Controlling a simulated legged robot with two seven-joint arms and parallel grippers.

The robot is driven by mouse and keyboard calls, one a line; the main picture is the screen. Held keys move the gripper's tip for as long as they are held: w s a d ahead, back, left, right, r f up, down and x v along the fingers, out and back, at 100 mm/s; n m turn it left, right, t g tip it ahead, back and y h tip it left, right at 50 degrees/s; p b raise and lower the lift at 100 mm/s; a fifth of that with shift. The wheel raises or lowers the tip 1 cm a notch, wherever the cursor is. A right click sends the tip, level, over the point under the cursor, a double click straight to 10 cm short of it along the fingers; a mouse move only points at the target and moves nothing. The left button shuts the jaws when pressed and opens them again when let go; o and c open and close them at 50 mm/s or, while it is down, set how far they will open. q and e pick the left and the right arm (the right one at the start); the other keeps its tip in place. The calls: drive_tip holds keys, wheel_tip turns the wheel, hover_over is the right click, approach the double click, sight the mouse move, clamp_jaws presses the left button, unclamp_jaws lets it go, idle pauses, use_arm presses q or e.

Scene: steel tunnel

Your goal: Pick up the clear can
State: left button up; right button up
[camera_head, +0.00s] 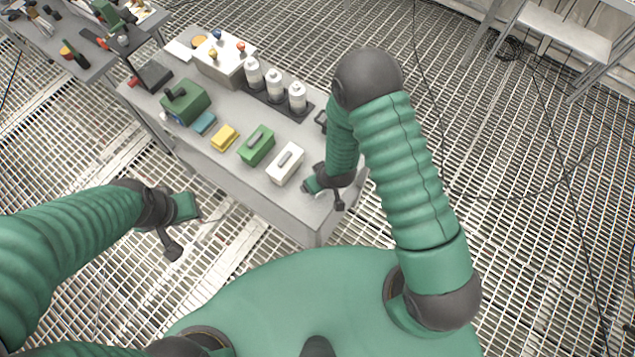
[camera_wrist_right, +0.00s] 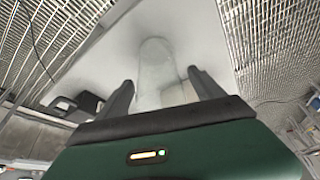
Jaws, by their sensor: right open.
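In the right wrist view, the clear can (camera_wrist_right: 155,65) is a see-through cylinder over the pale tabletop. It lies between the two dark fingers of my right gripper (camera_wrist_right: 162,88), which is open, with a gap visible beside the can. In the head view my right gripper (camera_head: 325,187) is low over the near right end of the grey table (camera_head: 325,215). I cannot make out the clear can there. My left gripper (camera_head: 180,225) hangs over the grating, off the table's near left side, and its jaw state is unclear.
On the table are a white case (camera_head: 285,163), a green case (camera_head: 257,145), a yellow block (camera_head: 224,137) and three white canisters (camera_head: 274,86) on a dark tray. A white box (camera_head: 224,62) with knobs stands behind. A second cluttered table (camera_head: 90,65) is at upper left.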

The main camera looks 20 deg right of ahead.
drive_tip(key=shift+w+d+f, duration=0.15)
drive_tip(key=shift+a, duration=0.2)
drive_tip(key=c, duration=1.2)
drive_tip(key=shift+c, duration=1.3)
drive_tip(key=shift+d, duration=0.1)
